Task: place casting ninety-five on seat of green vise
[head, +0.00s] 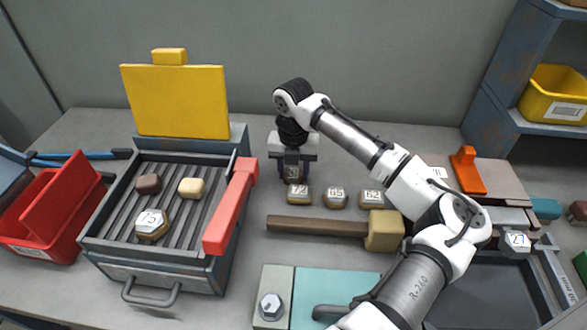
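My gripper (293,174) points down behind the row of castings at the middle of the bench. A small block with a pale number face (293,172) shows at its fingertips. Its number is too small and partly covered to read, and I cannot tell whether the fingers are closed on it. No casting clearly reads ninety-five. A teal-green block with a grey jaw (340,290) at the front middle may be the green vise; my arm hides part of it. A hex-shaped piece (270,307) sits on its grey left part.
Castings marked 72 (297,195), 65 (335,198) and 62 (372,198) stand before my gripper. A mallet (320,227) lies nearer. The open yellow-lidded grill (110,240) holds several pieces. A casting marked 27 (516,243) sits right. An orange-handled object (467,172) stands behind.

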